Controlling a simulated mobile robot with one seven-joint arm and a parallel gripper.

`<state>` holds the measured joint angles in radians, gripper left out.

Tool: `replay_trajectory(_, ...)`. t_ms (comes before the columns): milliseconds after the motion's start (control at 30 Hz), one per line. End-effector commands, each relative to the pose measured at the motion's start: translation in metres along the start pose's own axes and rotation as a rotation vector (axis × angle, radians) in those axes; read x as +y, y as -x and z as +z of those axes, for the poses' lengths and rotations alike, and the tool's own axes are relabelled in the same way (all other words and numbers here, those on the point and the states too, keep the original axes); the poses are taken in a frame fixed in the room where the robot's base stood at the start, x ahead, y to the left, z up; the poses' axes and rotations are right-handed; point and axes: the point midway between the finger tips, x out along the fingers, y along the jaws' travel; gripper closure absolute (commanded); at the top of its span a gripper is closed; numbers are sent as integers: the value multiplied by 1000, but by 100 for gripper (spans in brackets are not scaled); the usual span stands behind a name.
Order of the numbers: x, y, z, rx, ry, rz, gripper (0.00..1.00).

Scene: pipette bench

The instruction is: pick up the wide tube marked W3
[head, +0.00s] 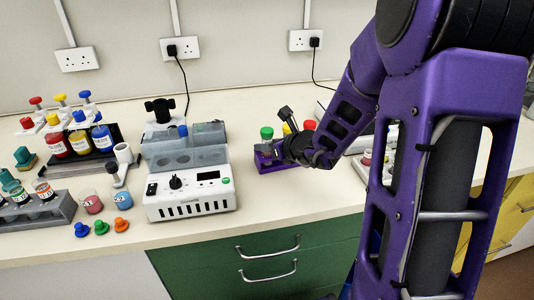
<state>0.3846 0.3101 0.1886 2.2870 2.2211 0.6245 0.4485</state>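No W3 mark can be read from here. A grey rack (40,216) at the lower left holds several wide labelled tubes, one with orange-brown contents (43,190); their labels are too small to read. My gripper (270,151) is low at this purple rack, in front of the tops. My wrist and the small view hide its fingers, so I cannot tell whether it is open or holds anything.
A white device (190,193) with a grey-lidded block stands left of centre. Small cups with pink (92,203) and blue (123,199) liquid, loose caps (101,226) and coloured bottles (80,142) lie farther left. The bench front between device and purple rack is clear.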

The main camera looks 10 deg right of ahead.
Motion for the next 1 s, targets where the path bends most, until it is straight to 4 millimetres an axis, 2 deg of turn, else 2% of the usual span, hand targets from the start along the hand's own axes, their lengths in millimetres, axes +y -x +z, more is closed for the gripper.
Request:
replay_trajectory(33,0,0,0,0,0,0,95)
replay_trajectory(67,0,0,0,0,0,0,100)
replay_trajectory(367,0,0,0,0,0,0,100)
replay_trajectory(467,0,3,6,-2,2,0,100)
replay_trajectory(800,0,35,64,-4,4,-1,100)
replay_trajectory(1000,0,46,85,-2,2,0,100)
